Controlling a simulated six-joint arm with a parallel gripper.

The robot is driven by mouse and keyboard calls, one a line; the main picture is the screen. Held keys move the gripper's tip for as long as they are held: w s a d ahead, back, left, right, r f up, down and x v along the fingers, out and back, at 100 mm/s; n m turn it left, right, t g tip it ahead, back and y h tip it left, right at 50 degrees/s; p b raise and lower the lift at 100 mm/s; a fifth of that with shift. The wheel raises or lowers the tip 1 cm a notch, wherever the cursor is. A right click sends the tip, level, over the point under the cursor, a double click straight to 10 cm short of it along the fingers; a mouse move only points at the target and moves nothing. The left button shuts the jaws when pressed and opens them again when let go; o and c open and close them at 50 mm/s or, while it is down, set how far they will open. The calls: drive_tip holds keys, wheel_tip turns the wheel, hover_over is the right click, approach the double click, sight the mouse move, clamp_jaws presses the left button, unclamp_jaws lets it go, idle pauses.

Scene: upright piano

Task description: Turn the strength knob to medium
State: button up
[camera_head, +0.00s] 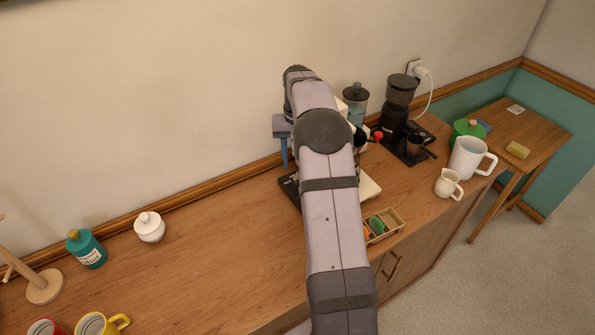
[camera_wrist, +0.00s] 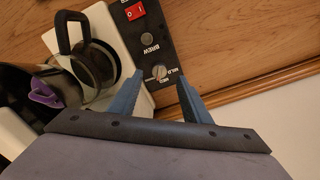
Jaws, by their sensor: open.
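The strength knob (camera_wrist: 159,73) is a small round pale knob at the end of a black control panel (camera_wrist: 160,53) in the wrist view. Small white lettering beside it reads MILD and what looks like MED; its exact pointer setting is too small to tell. My gripper (camera_wrist: 160,77) is open, with one blue finger on each side of the knob in the picture. I cannot tell whether either finger touches it. The knob is hidden there.
The panel also has a red switch (camera_wrist: 135,11) and a BREW button (camera_wrist: 147,38). A glass carafe (camera_wrist: 93,62) stands beside it. A black grinder (camera_head: 400,95), a white jug (camera_head: 468,158) and a wooden box (camera_head: 384,224) are near. The counter's left middle is clear.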

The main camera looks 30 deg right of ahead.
drive_tip(key=shift+f+p, duration=1.1)
drive_tip(key=shift+f, duration=2.25)
drive_tip(key=c, duration=1)
drive_tip(key=shift+n, duration=0.6)
drive_tip(key=shift+c, duration=0.2)
drive_tip(key=shift+r, duration=0.1)
drive_tip(key=o, duration=1)
drive_tip(key=shift+o, duration=0.2)
